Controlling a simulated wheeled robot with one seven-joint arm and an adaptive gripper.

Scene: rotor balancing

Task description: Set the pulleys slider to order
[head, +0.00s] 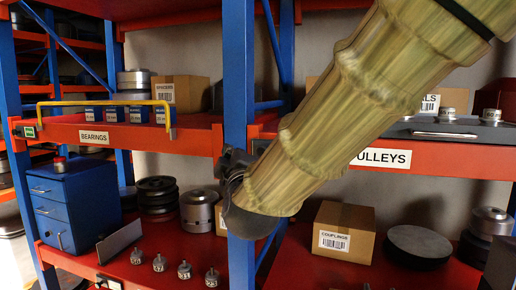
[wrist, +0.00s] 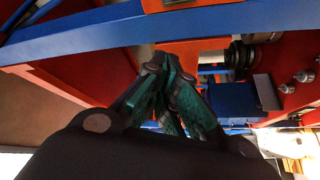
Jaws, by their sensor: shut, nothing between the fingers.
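The PULLEYS label (head: 384,158) is on the red front beam of the right-hand shelf, its left end covered by my arm. My gripper (head: 232,160) is in front of the blue post, left of the label, and largely hidden by my own wrist. In the wrist view its fingers (wrist: 162,66) are shut and empty, near the blue post and an orange beam.
The blue post (head: 237,70) stands close to my gripper. The BEARINGS label (head: 94,137) and a small green tag (head: 29,131) are on the left beam. A yellow rail (head: 100,102) runs above it. A couplings box (head: 343,232) sits on the lower shelf.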

